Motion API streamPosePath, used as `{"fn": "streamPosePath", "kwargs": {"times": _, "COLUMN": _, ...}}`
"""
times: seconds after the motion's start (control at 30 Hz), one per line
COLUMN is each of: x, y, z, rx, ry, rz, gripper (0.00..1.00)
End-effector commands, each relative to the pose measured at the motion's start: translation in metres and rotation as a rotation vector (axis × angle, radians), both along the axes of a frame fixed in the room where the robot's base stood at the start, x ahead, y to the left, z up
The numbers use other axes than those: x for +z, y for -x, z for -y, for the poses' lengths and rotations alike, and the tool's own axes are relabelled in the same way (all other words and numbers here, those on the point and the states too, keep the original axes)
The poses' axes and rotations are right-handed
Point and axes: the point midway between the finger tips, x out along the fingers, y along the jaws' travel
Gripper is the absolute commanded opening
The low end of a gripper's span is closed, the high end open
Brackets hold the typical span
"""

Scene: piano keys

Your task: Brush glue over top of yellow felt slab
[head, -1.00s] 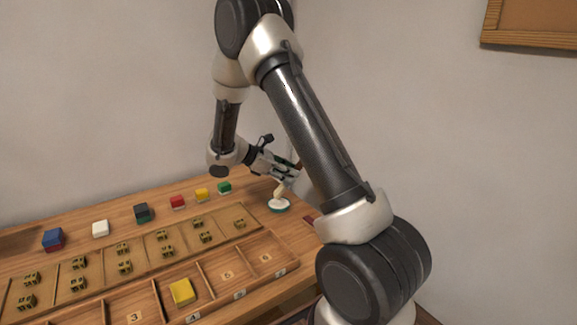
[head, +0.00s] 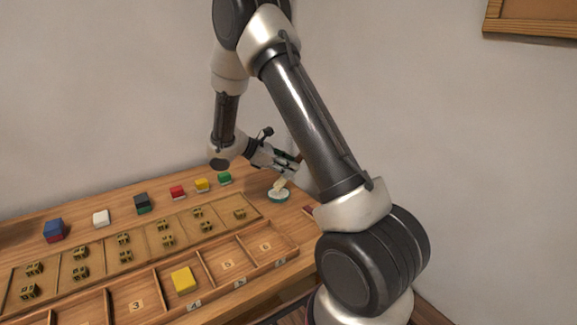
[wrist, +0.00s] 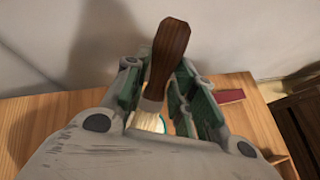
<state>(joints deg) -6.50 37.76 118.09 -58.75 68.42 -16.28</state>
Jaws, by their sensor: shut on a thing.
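My gripper (head: 289,165) is shut on a brush at the far right of the table. In the wrist view the brush's dark brown handle (wrist: 168,50) stands between the green-padded fingers, with pale bristles (wrist: 148,122) below. The bristle end is at the white, teal-rimmed glue pot (head: 278,197); I cannot tell how deep it sits. In the wrist view the pot is mostly hidden behind the brush and gripper. The yellow felt slab (head: 183,280) lies flat in tray compartment 4, well to the front left of my gripper.
The numbered wooden tray (head: 240,284) runs along the front; compartments 5 and 6 look empty. Behind it a shallow tray holds several small brass-coloured pieces (head: 124,239). Several coloured blocks line the back, including a red one (head: 177,191). A dark red piece (wrist: 228,96) lies right of the pot.

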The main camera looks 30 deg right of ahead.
Motion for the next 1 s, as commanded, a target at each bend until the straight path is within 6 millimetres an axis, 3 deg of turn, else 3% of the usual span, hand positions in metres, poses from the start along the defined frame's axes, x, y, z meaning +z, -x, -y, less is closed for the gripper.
{"fn": "streamPosePath", "kwargs": {"times": 1.0, "x": -0.0094, "y": -0.0001, "z": 0.0000, "rx": 0.000, "ry": 0.000, "rz": 0.000, "gripper": 0.04}}
